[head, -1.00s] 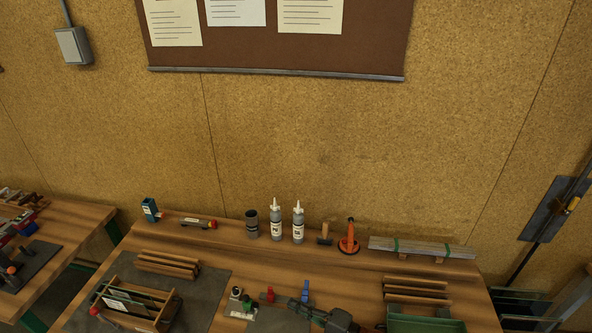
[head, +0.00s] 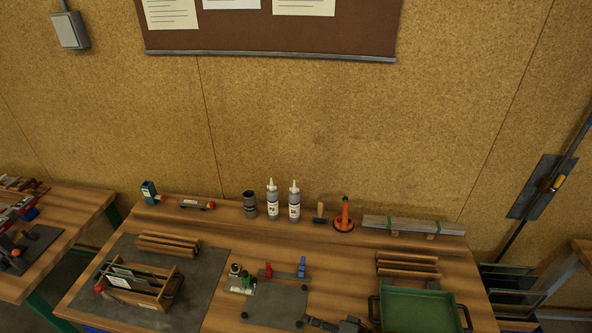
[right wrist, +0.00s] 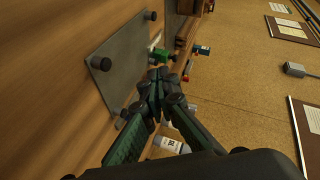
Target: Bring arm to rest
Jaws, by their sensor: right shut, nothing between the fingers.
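My right gripper (head: 310,321) is at the bottom edge of the head view, over the front of the workbench (head: 340,265), beside the grey plate (head: 275,305). In the right wrist view its dark fingers (right wrist: 160,76) meet at the tips, shut and empty. Most of its arm is outside the head view. My left gripper shows in neither view.
A green tray (head: 420,297) lies right of the gripper. Red and blue clamps (head: 302,267) stand at the grey plate's back edge. A wooden rack (head: 140,293) with glass panes stands at left. Bottles (head: 272,203) and a suction lifter (head: 344,220) stand at the back.

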